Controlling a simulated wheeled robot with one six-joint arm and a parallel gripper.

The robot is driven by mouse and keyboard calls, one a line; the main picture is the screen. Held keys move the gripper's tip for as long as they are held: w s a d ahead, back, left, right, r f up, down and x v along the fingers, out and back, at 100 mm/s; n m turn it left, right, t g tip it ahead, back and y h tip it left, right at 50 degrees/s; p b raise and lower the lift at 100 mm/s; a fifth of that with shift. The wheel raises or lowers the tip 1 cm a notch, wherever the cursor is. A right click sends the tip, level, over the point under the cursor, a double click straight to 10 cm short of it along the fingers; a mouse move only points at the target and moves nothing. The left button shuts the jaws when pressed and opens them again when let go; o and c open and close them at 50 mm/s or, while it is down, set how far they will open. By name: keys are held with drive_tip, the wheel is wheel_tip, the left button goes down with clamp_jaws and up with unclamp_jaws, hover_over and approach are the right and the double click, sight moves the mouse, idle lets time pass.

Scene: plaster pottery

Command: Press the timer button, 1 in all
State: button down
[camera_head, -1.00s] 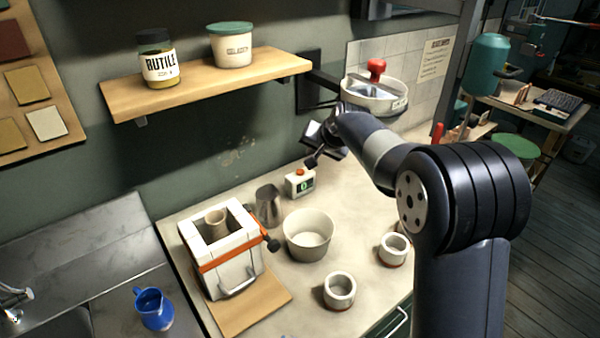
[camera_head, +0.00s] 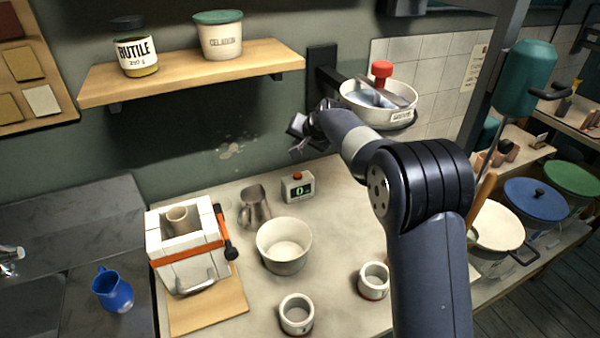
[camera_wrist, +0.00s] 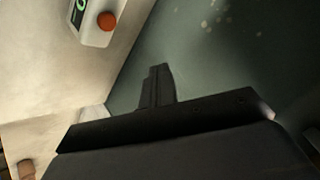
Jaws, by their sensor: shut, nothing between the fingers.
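The timer (camera_head: 297,187) is a small white box with a dark display showing a green 0 and an orange-red button (camera_head: 297,175) on top. It stands on the pale worktop near the back wall. In the wrist view the timer (camera_wrist: 88,30) and its button (camera_wrist: 107,21) show at the top left. My gripper (camera_head: 298,149) is above the timer, near the wall and apart from the button. In the wrist view my shut, empty gripper (camera_wrist: 158,72) points toward the green wall, to the right of the timer.
A metal jug (camera_head: 254,207) stands left of the timer, with a white bowl (camera_head: 284,258) in front. A strapped mould (camera_head: 185,245) stands on a board further left. Two small moulds (camera_head: 297,313) are near the front. A shelf (camera_head: 200,73) and a wall-mounted basin (camera_head: 385,112) are above.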

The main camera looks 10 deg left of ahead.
sight(299, 177)
drive_tip(key=shift+f, duration=0.1)
idle(0.3)
wheel_tip(299, 177, down, 9)
drive_tip(key=b, duration=0.6)
drive_tip(key=shift+r+b, duration=0.2)
drive_tip(key=shift+b, duration=0.1)
drive_tip(key=shift+f, duration=0.15)
idle(1.5)
drive_tip(key=shift+f+b, duration=0.25)
drive_tip(key=shift+b, duration=0.1)
drive_tip(key=shift+f+b, duration=0.4)
drive_tip(key=shift+f, duration=0.1)
idle(0.5)
drive_tip(key=shift+r, duration=0.1)
drive_tip(key=shift+r+p, duration=0.65)
drive_tip(key=shift+r, duration=0.15)
